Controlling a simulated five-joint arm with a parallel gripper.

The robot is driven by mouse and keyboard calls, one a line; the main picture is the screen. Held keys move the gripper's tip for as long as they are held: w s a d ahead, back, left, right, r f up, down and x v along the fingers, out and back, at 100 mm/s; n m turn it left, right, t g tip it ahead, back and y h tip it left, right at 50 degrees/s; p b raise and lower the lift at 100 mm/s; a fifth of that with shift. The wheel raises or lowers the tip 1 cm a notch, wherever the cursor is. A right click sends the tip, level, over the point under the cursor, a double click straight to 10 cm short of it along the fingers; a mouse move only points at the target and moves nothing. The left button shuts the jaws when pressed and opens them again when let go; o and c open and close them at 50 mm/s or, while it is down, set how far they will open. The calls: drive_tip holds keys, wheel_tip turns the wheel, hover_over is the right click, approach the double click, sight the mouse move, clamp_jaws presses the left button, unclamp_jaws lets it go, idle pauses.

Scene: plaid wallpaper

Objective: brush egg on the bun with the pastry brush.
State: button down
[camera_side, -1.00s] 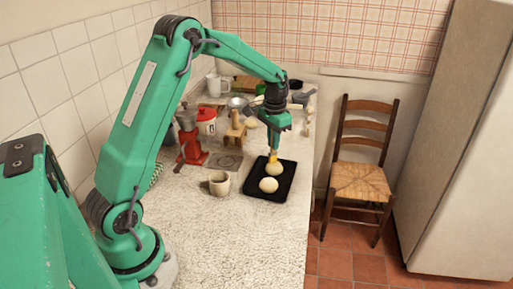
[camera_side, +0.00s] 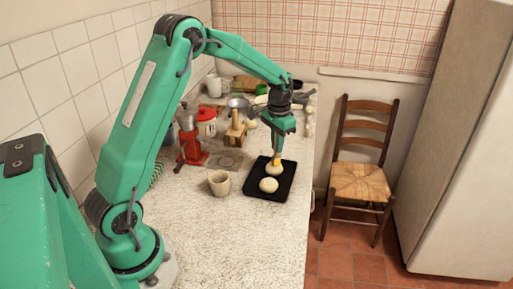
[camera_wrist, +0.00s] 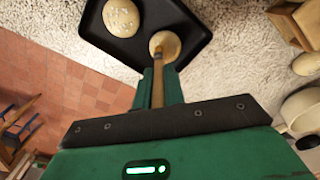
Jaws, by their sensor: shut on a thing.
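My gripper (camera_side: 278,140) is shut on the pastry brush (camera_side: 277,159) and points it down over the black tray (camera_side: 252,188). In the wrist view the brush's wooden handle (camera_wrist: 157,88) runs forward from between my fingers (camera_wrist: 158,97). The brush's end is at the far bun (camera_side: 273,169), seen in the wrist view (camera_wrist: 170,42), and appears to touch its top; the bristles are hard to make out there. A second pale bun (camera_side: 268,185) lies nearer on the tray, apart from the brush; it also shows in the wrist view (camera_wrist: 121,17). A small beige cup (camera_side: 219,184) stands left of the tray.
A red coffee maker (camera_side: 191,150), a wooden block stand (camera_side: 235,136) and other kitchenware crowd the counter's back and left. The counter's right edge runs close beside the tray, with a chair (camera_side: 360,175) beyond. The near counter (camera_side: 225,240) is clear.

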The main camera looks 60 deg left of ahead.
drive_tip(key=shift+a, duration=0.15)
drive_tip(key=shift+a, duration=0.8)
drive_tip(key=shift+d, duration=0.2)
drive_tip(key=shift+d, duration=0.7)
drive_tip(key=shift+a, duration=0.15)
drive_tip(key=shift+a, duration=0.75)
drive_tip(key=shift+d, duration=0.1)
drive_tip(key=shift+d, duration=0.85)
drive_tip(key=shift+a, duration=0.25)
